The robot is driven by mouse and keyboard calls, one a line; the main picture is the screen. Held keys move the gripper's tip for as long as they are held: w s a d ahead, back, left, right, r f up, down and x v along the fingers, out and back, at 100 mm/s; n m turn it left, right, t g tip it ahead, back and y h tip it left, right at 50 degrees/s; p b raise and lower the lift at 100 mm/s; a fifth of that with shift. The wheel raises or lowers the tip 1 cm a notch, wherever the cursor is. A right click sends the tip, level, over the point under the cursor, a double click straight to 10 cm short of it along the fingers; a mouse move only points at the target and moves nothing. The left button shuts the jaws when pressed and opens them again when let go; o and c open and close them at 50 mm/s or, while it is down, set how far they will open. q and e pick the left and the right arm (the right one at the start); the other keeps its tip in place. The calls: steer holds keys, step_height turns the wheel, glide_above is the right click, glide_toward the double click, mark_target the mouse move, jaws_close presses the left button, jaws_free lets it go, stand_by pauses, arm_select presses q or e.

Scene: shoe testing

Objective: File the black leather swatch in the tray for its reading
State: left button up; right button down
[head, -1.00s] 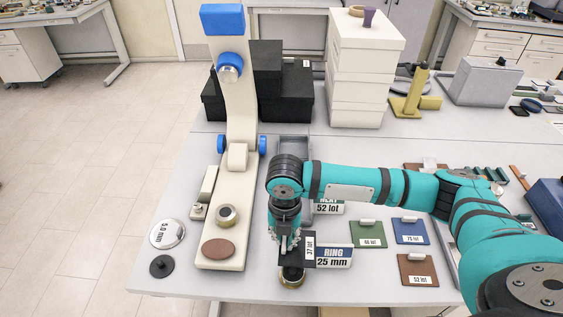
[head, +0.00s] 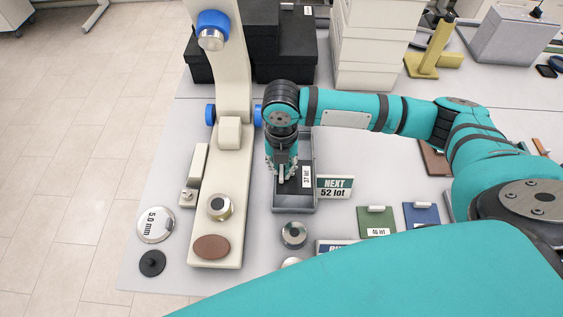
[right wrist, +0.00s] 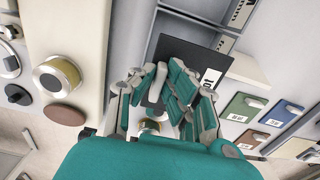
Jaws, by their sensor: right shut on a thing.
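My right gripper (head: 283,178) points down and is shut on the black leather swatch (head: 297,187), which carries a white "37 lot" label. It holds the swatch over the front part of the long grey tray (head: 294,209). In the right wrist view the black swatch (right wrist: 187,52) lies flat between the fingers (right wrist: 160,92) and covers part of the tray (right wrist: 175,22). Labelled sections of the tray show beyond it. I cannot tell whether the swatch touches the tray floor. My left gripper is not in view.
A "NEXT 52 lot" sign (head: 335,187) stands right of the tray. The cream tester (head: 229,170) stands close on the left. A silver round piece (head: 293,235) lies in front. Green (head: 377,220) and blue (head: 421,214) swatches lie to the right. Black boxes (head: 285,55) stand behind.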

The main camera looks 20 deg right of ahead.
mark_target(281, 173)
steer(key=shift+w+d, duration=0.1)
steer(key=shift+w, duration=0.05)
steer(key=shift+w+d+p, duration=0.15)
steer(key=shift+w+p, duration=0.2)
steer(key=shift+p, duration=0.2)
steer(key=shift+s+f+b, duration=0.1)
steer(key=shift+f+b, duration=0.45)
steer(key=shift+f, duration=0.35)
step_height(281, 173, down, 3)
steer(key=shift+f+b, duration=0.15)
steer(key=shift+b, duration=0.65)
steer(key=shift+f, duration=0.5)
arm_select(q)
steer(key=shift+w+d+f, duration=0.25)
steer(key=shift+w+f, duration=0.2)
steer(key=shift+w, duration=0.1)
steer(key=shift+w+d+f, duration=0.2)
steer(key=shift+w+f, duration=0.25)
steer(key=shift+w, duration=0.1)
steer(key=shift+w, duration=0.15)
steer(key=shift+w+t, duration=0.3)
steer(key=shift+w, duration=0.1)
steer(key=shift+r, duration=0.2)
